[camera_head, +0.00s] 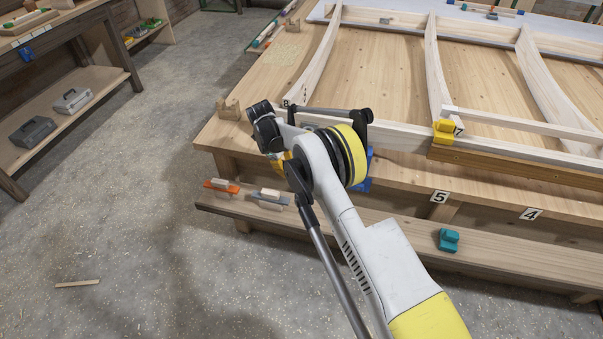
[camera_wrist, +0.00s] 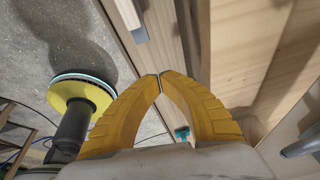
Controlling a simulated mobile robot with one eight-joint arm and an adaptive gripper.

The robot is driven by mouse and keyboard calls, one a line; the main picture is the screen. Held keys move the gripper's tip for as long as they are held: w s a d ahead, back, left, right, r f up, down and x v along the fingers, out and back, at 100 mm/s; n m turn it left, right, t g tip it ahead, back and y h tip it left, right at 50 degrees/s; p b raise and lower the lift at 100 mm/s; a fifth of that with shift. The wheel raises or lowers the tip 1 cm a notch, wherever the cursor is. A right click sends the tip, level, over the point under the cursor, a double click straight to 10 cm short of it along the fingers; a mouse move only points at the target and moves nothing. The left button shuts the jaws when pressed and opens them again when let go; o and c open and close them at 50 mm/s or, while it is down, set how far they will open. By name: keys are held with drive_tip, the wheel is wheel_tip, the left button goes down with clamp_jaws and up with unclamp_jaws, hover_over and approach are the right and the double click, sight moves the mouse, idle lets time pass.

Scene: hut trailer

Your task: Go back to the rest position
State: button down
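My gripper's two yellow fingers show in the wrist view (camera_wrist: 159,76). They curve toward each other and their tips meet, with nothing visible between them. In the head view my white and yellow arm reaches over the front left corner of the wooden workbench (camera_head: 245,123). The arm is bent, and its own links hide most of the gripper there. In the wrist view the fingertips overlap the view of a wooden edge; I cannot tell whether they touch it.
A pale timber frame (camera_head: 437,70) lies on the bench. A yellow clamp (camera_head: 442,132) grips its front rail, and a blue clamp (camera_head: 363,172) is partly hidden by my arm. The lower ledge holds an orange tool (camera_head: 221,187) and a teal clamp (camera_head: 448,240). Floor at left is mostly clear.

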drive_tip(key=shift+a, duration=0.3)
drive_tip(key=s+d+r+n+t+y, duration=0.1)
drive_tip(key=d+r+n, duration=0.2)
drive_tip(key=r, duration=0.6)
drive_tip(key=s+d+r+n+t, duration=0.1)
drive_tip(key=d+r+n, duration=0.2)
drive_tip(key=r, duration=0.7)
drive_tip(key=s+d+r+n+t+y, duration=0.15)
drive_tip(key=s+d+r+n, duration=0.4)
drive_tip(key=s+r, duration=0.55)
drive_tip(key=s+d+r+n+t, duration=0.1)
drive_tip(key=s+d+r+n, duration=0.2)
drive_tip(key=s, duration=0.3)
drive_tip(key=s+d+r+n+t, duration=0.1)
drive_tip(key=s+d+r+n, duration=0.15)
drive_tip(key=s, duration=0.35)
drive_tip(key=s+d+f+n+t+y, duration=0.1)
drive_tip(key=s+n, duration=0.4)
drive_tip(key=s, duration=0.7)
wheel_tip(320, 180, down, 2)
drive_tip(key=shift+d+f+n+t, duration=0.1)
drive_tip(key=shift+d+n+t, duration=0.3)
drive_tip(key=shift+d+t, duration=0.3)
